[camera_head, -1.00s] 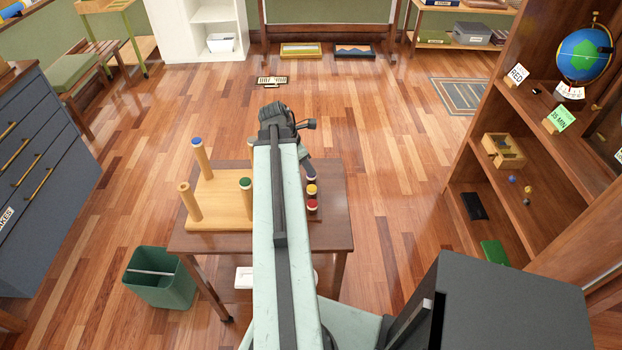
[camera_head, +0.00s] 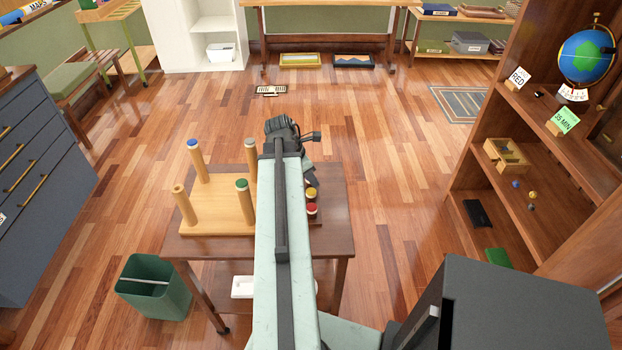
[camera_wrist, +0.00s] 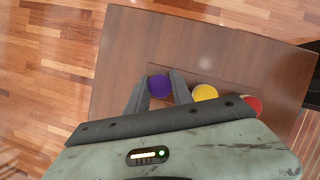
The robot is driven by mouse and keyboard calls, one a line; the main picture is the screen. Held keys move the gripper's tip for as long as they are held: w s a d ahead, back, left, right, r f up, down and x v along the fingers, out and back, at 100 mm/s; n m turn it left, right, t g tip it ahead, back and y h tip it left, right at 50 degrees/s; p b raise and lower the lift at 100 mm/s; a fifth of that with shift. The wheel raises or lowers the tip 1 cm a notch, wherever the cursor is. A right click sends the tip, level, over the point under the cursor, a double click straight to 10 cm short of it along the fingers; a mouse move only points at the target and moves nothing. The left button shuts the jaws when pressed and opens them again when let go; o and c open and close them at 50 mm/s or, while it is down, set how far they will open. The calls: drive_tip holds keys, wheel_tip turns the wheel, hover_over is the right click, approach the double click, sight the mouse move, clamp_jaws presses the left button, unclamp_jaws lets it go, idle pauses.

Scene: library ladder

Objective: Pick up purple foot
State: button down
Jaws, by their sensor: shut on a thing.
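The purple foot (camera_wrist: 160,86) shows as a round purple top in the wrist view. My gripper (camera_wrist: 161,82) has one finger on each side of it and is shut on it. Whether the foot is lifted or still rests on the table, I cannot tell. In the head view my gripper (camera_head: 309,180) is over the right part of the small table and hides the purple foot. A yellow-topped foot (camera_wrist: 205,93) and a red-topped foot (camera_wrist: 252,105) stand in a row to its right in the wrist view. They also show in the head view, yellow (camera_head: 311,193) and red (camera_head: 312,209).
A wooden board (camera_head: 212,220) with upright pegs, some blue- or green-topped, stands left of my arm on the brown table (camera_head: 335,230). A green bin (camera_head: 153,287) is at the table's left. A bookcase (camera_head: 500,165) stands right. Floor beyond the table is mostly clear.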

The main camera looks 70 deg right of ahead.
wheel_tip(320, 180, up, 10)
drive_tip(key=p, duration=1)
